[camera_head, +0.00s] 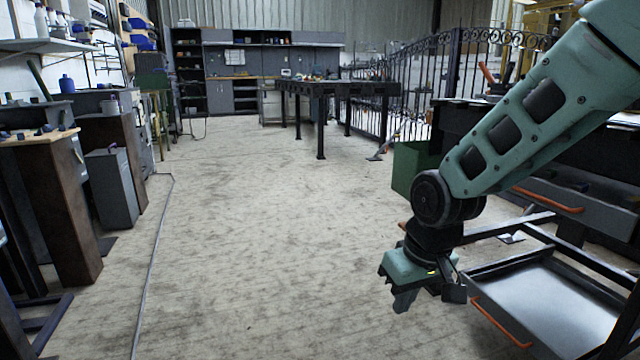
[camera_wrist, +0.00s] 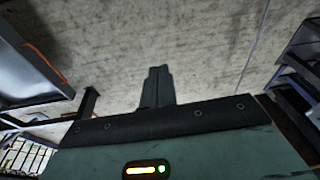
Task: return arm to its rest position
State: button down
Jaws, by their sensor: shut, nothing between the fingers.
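My arm reaches down from the upper right in the head view. My gripper (camera_head: 405,299) hangs low over the concrete floor, left of the metal tray cart. In the wrist view my gripper (camera_wrist: 158,72) shows its fingers together, with bare floor beyond them. It is shut and holds nothing.
The tray cart (camera_head: 565,307) with an orange handle (camera_head: 500,322) stands close right of my gripper. A green box (camera_head: 409,170) is behind my wrist. Benches and cabinets (camera_head: 112,190) line the left wall. A dark table (camera_head: 338,90) and scroll gate (camera_head: 425,85) stand farther back. The middle floor (camera_head: 250,220) is clear.

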jog(key=s+r+n+g+h+p, duration=0.1)
jog(key=s+r+n, duration=0.15)
jog(key=s, duration=0.95)
jog(key=s+r+n+g+p, duration=0.1)
jog(key=s+r, duration=0.2)
jog(key=s, duration=0.8)
notch_tip(320, 180, up, 38)
jog(key=p, duration=3.7)
jog(key=shift+w+f+p, duration=0.25)
jog(key=shift+p, duration=0.15)
